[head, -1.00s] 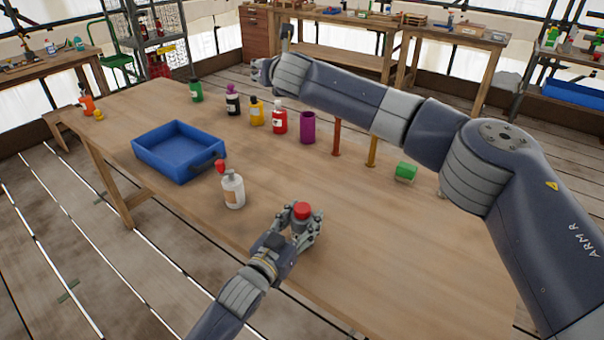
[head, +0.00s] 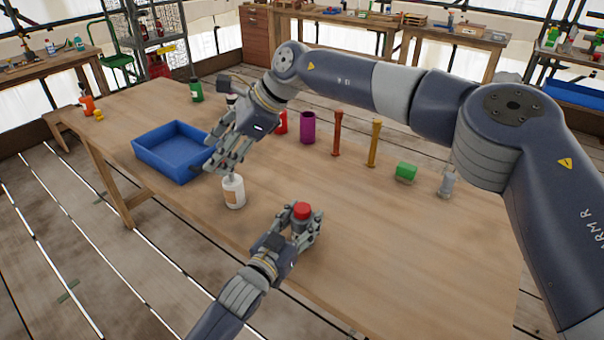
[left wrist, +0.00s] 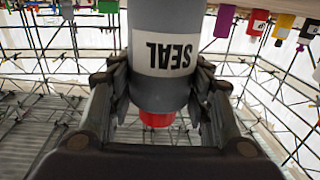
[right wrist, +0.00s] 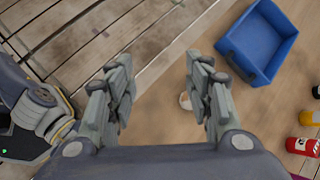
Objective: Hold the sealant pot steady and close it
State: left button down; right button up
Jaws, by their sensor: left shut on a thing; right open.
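The sealant pot (left wrist: 165,50) is a grey cylinder with a white label reading SEAL; its red top also shows in the head view (head: 302,210). My left gripper (head: 303,229) is shut around the pot near the table's front edge. The pot appears upright there and is inverted in the left wrist view. My right gripper (head: 222,162) is open and empty, above and behind a white bottle (head: 233,192).
A blue tray (head: 165,165) lies left of the white bottle. Behind are a green bottle (head: 196,90), a red bottle (head: 281,122), a purple cylinder (head: 307,128), and orange (head: 337,133) and yellow (head: 374,143) posts.

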jog(key=d+f+h, duration=0.4)
jog(key=d, duration=0.3)
jog(key=m+h, duration=0.1)
jog(key=h, duration=0.4)
send_over(303, 207)
jog(key=shift+s+f+g, duration=0.1)
jog(key=shift+f+g, duration=0.2)
jog(key=shift+f, duration=0.35)
jog(key=shift+a, duration=0.1)
jog(key=shift+y, duration=0.3)
jog(key=shift+f, duration=4)
jog(key=c, duration=1.1)
jog(key=o, duration=1.1)
jog(key=shift+o, duration=0.2)
